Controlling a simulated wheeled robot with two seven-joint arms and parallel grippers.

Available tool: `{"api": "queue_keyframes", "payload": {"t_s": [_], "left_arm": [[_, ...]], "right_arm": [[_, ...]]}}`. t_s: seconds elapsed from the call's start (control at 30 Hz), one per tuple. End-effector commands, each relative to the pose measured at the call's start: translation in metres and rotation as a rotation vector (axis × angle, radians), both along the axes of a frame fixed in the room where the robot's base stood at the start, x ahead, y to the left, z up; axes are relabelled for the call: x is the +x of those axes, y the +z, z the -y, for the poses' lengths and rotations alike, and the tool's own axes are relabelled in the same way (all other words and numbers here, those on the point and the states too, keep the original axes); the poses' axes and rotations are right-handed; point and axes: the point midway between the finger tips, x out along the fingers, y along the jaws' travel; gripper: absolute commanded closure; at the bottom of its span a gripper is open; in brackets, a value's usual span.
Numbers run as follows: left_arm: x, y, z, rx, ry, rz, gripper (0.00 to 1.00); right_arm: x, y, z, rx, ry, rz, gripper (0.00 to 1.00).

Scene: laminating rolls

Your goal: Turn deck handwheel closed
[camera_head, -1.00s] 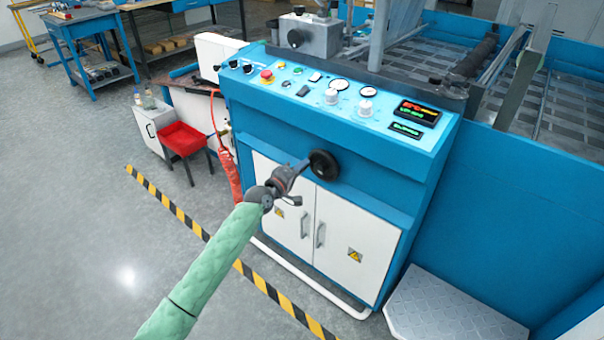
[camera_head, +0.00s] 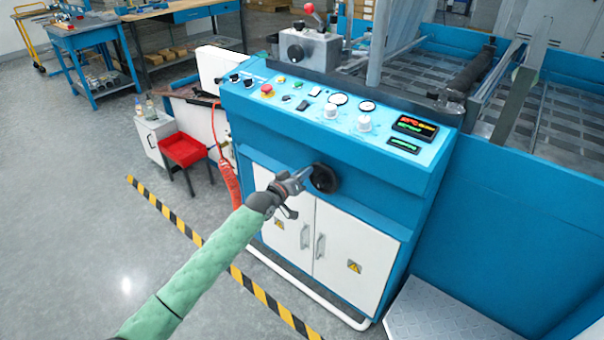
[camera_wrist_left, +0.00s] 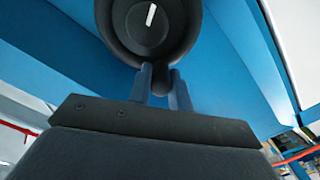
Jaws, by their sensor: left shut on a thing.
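The black deck handwheel (camera_head: 325,178) sits on the blue front of the machine, just above the white cabinet doors. In the left wrist view the handwheel (camera_wrist_left: 152,30) shows a white line on its hub, tilted slightly right of upright. My left gripper (camera_head: 302,176) reaches it from the left. In the left wrist view my gripper's two fingers (camera_wrist_left: 160,82) are shut on the knob at the wheel's lower rim, one finger on each side. The finger contact is partly hidden by the knob. My right gripper is not in view.
The control panel (camera_head: 330,112) with knobs, gauges and displays is above the wheel. White cabinet doors (camera_head: 345,250) with handles are below. A grey tread plate step (camera_head: 440,312) is at lower right. Floor is clear at left.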

Motion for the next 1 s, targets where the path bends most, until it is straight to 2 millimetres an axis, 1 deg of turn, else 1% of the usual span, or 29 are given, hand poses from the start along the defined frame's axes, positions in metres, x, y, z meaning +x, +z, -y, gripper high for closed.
{"api": "queue_keyframes", "payload": {"t_s": [0.27,0.57,0.6,0.67,0.7,1.0], "left_arm": [[-0.0013,0.0004,0.0019,0.023,-0.002,0.015,1.0],[-0.0014,0.0001,0.002,0.023,-0.002,0.015,1.0],[-0.0014,0.0001,0.002,0.023,-0.002,0.015,0.72],[-0.0013,0.0003,0.0018,0.023,-0.002,0.015,0.61],[-0.0012,0.0004,0.0017,0.023,-0.002,0.015,0.58],[-0.0026,0.0003,-0.0001,0.023,-0.001,0.016,0.58]], "right_arm": [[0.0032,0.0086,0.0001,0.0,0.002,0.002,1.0],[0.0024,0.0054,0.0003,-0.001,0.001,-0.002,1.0],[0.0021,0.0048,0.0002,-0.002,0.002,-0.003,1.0],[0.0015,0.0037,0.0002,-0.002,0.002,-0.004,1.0],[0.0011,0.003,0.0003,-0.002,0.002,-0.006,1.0],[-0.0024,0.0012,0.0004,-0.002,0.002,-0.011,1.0]]}}
